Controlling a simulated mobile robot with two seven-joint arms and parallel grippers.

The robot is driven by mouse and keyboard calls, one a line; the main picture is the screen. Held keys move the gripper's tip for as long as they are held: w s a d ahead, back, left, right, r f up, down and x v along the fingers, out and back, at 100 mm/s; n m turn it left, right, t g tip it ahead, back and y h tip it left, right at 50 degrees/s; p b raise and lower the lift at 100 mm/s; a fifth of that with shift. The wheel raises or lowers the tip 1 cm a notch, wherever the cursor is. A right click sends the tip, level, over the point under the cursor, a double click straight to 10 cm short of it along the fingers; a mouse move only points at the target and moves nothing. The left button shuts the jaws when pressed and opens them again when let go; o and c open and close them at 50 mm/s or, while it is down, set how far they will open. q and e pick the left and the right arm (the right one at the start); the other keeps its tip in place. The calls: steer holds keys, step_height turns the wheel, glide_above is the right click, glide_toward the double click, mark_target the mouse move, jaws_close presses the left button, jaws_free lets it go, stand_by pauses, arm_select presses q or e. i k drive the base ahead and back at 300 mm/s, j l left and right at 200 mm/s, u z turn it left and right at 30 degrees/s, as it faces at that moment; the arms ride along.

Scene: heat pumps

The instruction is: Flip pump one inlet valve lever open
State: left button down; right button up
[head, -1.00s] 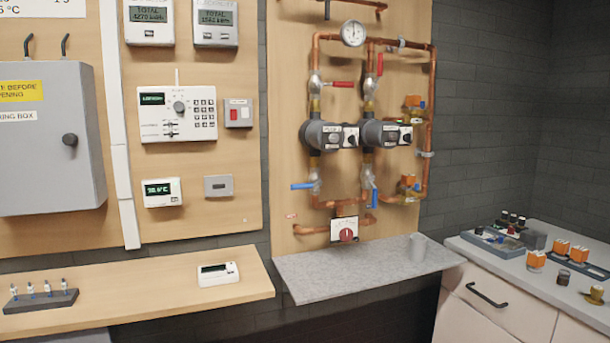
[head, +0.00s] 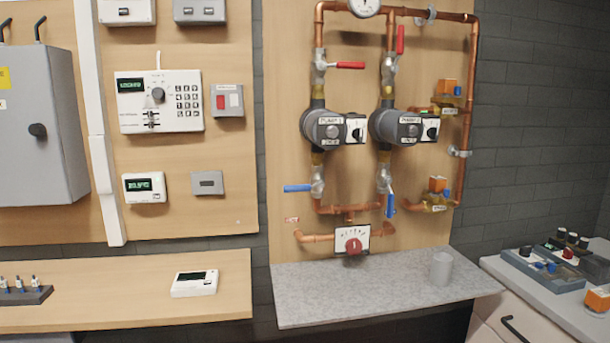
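Pump one (head: 328,128) is the left of two grey pumps on the wooden board, with a label on its front. Below it a valve has a blue lever (head: 297,188) that points left, lying level across the vertical pipe. Above it a valve has a red lever (head: 350,65) that points right, also level. Pump two (head: 400,127) stands to the right. Its blue lever (head: 390,204) hangs down along the pipe and its red lever (head: 400,40) points up. Neither of my grippers shows in the head view.
A wooden shelf (head: 120,290) is at left, a counter (head: 540,290) at right.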

mark_target(320, 184)
steer(key=i+l+u, duration=0.1)
steer(key=l, duration=0.25)
steer(key=i+l+u, duration=0.1)
steer(key=i+l, duration=0.15)
steer(key=l, duration=0.15)
steer(key=i+l+u, duration=0.1)
steer(key=l, duration=0.25)
steer(key=i+l+u, duration=0.1)
steer(key=l, duration=0.3)
steer(key=i, duration=0.05)
